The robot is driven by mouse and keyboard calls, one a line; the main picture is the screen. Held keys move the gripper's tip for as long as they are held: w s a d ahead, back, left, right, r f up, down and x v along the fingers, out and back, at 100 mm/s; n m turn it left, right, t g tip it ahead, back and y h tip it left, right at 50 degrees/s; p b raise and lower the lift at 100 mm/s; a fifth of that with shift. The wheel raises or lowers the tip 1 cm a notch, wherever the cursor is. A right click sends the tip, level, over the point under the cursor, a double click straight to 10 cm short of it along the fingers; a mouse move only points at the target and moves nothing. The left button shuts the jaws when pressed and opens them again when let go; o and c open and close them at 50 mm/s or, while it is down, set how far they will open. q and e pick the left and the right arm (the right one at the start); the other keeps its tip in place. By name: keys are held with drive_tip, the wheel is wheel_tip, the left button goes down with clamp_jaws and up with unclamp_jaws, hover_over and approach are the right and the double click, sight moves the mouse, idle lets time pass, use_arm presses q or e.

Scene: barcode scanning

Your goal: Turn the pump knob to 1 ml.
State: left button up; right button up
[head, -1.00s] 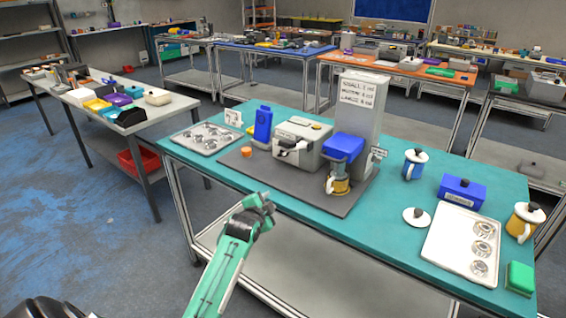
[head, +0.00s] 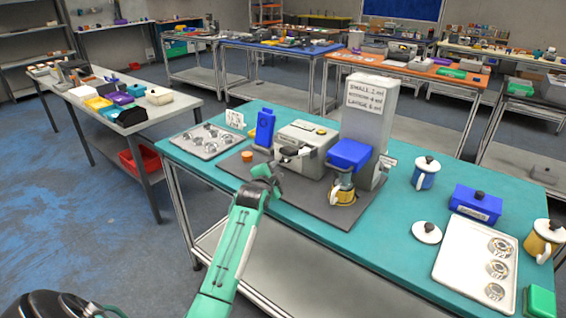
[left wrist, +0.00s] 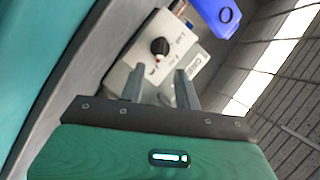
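The pump knob (left wrist: 160,46) is black with a pale pointer, on a light panel (left wrist: 174,40) in the left wrist view. A small red mark shows on the panel near it. In the head view, a grey box-shaped machine (head: 303,135) stands on the dark mat, with a black part (head: 290,152) on its front. My left gripper (head: 273,178) is in front of this machine at the mat's front edge. In the left wrist view its fingers (left wrist: 160,77) are apart and empty, short of the knob. The knob's setting is too small to read. My right gripper is out of view.
A grey tower (head: 368,115) with a printed sign stands right of the machine. The teal table (head: 330,245) is clear in front.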

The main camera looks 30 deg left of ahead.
sight(284, 161)
use_arm(q)
drive_tip(key=x, duration=0.7)
drive_tip(key=shift+w+a+p, duration=0.15)
drive_tip(key=shift+w+p, duration=0.15)
drive_tip(key=shift+p, duration=0.05)
drive_tip(key=shift+c, duration=0.4)
clamp_jaws()
